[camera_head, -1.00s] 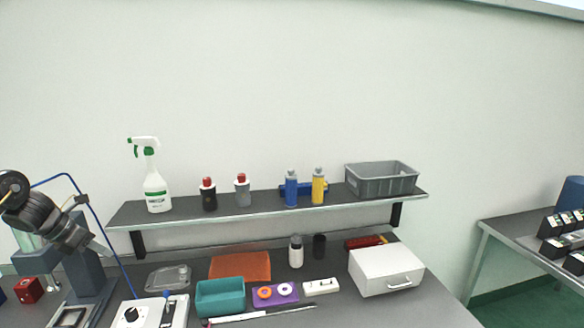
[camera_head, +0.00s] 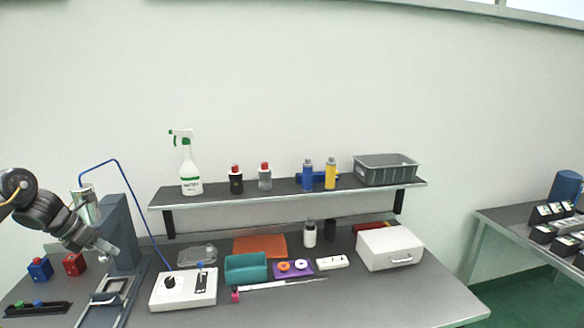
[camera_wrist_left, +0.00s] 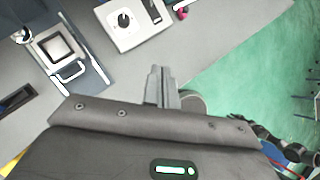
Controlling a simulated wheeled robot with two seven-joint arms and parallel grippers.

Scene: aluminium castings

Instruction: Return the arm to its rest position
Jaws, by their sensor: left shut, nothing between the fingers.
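My left gripper (camera_head: 107,250) comes in from the left in the head view, in front of the grey press-like machine (camera_head: 122,232). In the left wrist view my left gripper (camera_wrist_left: 162,88) points away from the camera, its two fingers together with nothing between them. Below it lie the grey table (camera_wrist_left: 205,38) and the green floor (camera_wrist_left: 250,75). The fingers look apart from the things on the table. My right gripper is in neither view.
A white control box (camera_head: 184,288) stands right of the machine, with a teal bin (camera_head: 246,268) and a white case (camera_head: 390,248) farther right. A shelf (camera_head: 290,198) holds a spray bottle (camera_head: 190,170), several small bottles and a grey crate (camera_head: 385,170). The table's front right is clear.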

